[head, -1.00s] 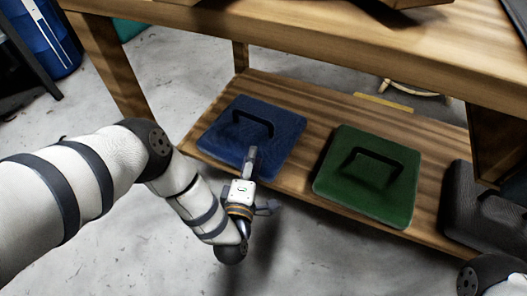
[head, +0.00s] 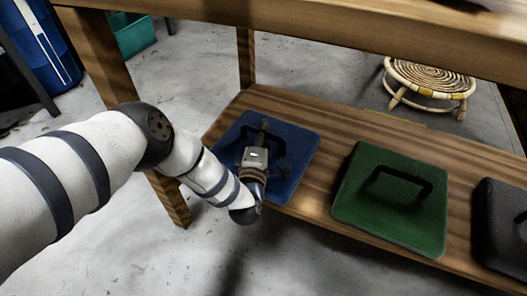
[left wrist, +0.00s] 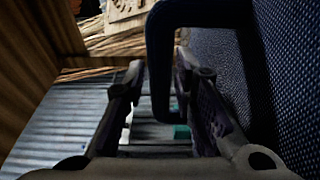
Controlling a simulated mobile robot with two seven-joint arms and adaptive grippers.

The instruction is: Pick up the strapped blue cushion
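The blue cushion (head: 302,150) lies flat on the lower wooden shelf, with a dark strap handle on top. My left gripper (head: 264,130) is over the cushion at the strap, covering part of it. In the left wrist view, the two fingers of my left gripper (left wrist: 160,85) are apart. The dark blue strap (left wrist: 200,12) arches in front of them, and one side of it runs down between the fingers. I cannot tell whether a finger touches it. The quilted cushion surface (left wrist: 292,60) fills the right side there. My right gripper is not in view.
A green cushion (head: 352,212) with a handle lies to the right on the shelf (head: 325,165), and a dark cushion (head: 500,235) lies beyond it. The wooden tabletop (head: 330,38) overhangs the shelf. A rattan stool (head: 430,78) stands behind.

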